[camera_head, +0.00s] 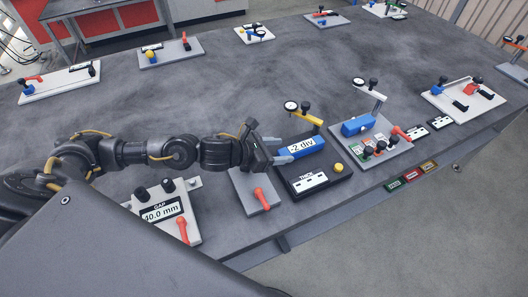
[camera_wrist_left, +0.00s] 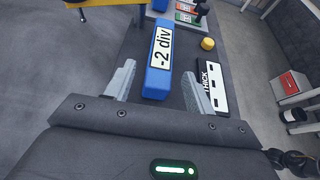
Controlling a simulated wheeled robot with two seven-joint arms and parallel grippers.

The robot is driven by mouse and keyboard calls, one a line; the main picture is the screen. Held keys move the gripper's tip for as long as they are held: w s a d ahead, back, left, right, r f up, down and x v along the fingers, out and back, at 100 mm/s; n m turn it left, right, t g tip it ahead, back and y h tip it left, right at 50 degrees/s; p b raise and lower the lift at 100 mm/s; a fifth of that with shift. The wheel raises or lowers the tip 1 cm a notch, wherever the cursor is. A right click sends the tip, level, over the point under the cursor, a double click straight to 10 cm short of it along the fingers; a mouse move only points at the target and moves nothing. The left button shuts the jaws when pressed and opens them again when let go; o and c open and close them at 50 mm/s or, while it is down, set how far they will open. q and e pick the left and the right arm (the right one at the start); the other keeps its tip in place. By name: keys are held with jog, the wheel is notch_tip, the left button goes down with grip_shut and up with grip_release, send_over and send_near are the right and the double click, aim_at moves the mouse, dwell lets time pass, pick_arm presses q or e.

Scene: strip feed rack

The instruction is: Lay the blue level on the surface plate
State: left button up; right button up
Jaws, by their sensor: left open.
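The blue level (camera_head: 300,148), a blue bar with a white "-2 div" label, lies along the back part of a dark plate (camera_head: 345,183). It looks flat, though its underside is hidden. I take the dark plate to be the surface plate. My left gripper (camera_head: 279,150) is open at the level's left end. In the left wrist view the near end of the level (camera_wrist_left: 157,85) sits between the two fingers (camera_wrist_left: 160,88), with a gap visible on each side. My right gripper is not in view.
A dial gauge on a yellow arm (camera_head: 308,114) stands behind the level. A yellow knob (camera_head: 338,168) and a "THICK" label (camera_head: 310,181) are on the dark plate. A grey plate with a red handle (camera_head: 261,198) is left; a fixture with another blue block (camera_head: 357,126) is right.

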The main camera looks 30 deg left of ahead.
pick_arm(q)
jog(key=b+v, duration=0.1)
jog(key=v, duration=0.5)
jog(key=shift+s+a+r, duration=0.15)
jog(key=shift+s, duration=0.05)
